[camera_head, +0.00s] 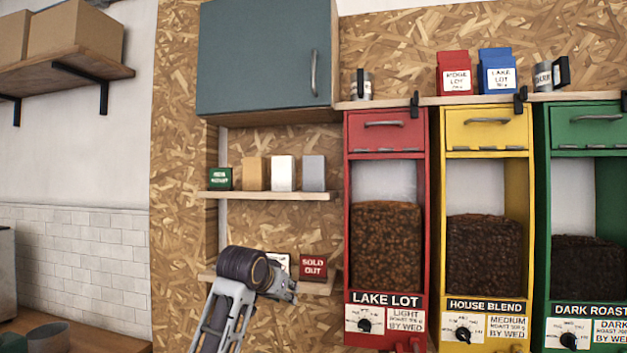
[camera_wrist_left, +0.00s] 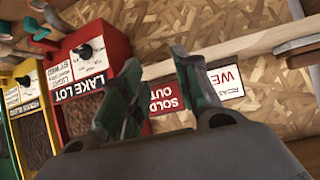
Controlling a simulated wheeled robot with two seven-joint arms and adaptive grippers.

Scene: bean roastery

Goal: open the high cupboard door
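The high cupboard door (camera_head: 255,58) is a flat blue-grey panel at the upper left of the head view, and it looks shut. Its upright metal handle (camera_head: 313,72) is near the door's right edge. My left gripper (camera_head: 284,289) is well below the cupboard, by the lowest small shelf, and partly hidden by my own wrist. In the left wrist view its two fingers (camera_wrist_left: 155,75) stand apart with nothing between them. The cupboard is not in the wrist view. My right gripper is in neither view.
A shelf (camera_head: 270,196) with small boxes is under the cupboard. A lower shelf (camera_head: 318,287) holds a SOLD OUT sign (camera_head: 313,267). Red (camera_head: 429,200), yellow (camera_head: 532,210) and green bean dispensers stand to the right. A ledge above them holds mugs and bags.

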